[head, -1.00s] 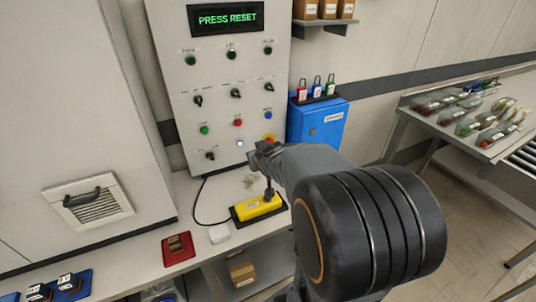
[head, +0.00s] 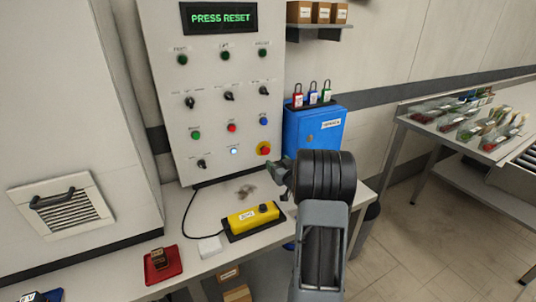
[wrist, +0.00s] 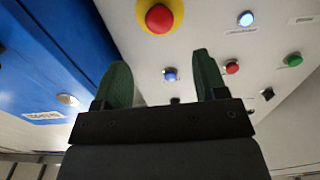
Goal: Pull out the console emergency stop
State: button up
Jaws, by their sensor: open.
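The console emergency stop (head: 264,148) is a red mushroom button on a yellow disc at the lower right of the grey console panel (head: 212,110). It also shows in the wrist view (wrist: 159,18) at the top, beyond the fingertips and apart from them. My gripper (head: 275,172) is just below and right of the stop in the head view, partly hidden by my wrist. In the wrist view, my gripper (wrist: 160,75) has its two green fingers spread with nothing between them. The console display (head: 219,17) reads PRESS RESET. A white-blue lit button (head: 234,152) is left of the stop.
A blue cabinet (head: 314,135) with several padlocks on top stands right of the console. A yellow pendant box (head: 252,217) lies on the bench below, with a cable. A red tray (head: 163,268) is at the left. Small buttons and switches surround the stop.

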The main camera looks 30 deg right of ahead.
aim_at(267, 151)
jog(key=w, duration=0.5)
jog(key=w+d, duration=0.1)
jog(key=w, duration=0.2)
jog(key=shift+w+d, duration=0.1)
jog(key=shift+w, duration=0.25)
jog(key=shift+c, duration=0.2)
grip_shut()
jog(key=shift+s+f+b, duration=0.15)
jog(key=shift+s+b, duration=0.15)
jog(key=shift+s, duration=0.45)
jog(key=shift+w+a, duration=0.1)
jog(key=shift+a, duration=0.1)
jog(key=shift+o, duration=0.2)
grip_release()
jog(key=shift+d, duration=0.1)
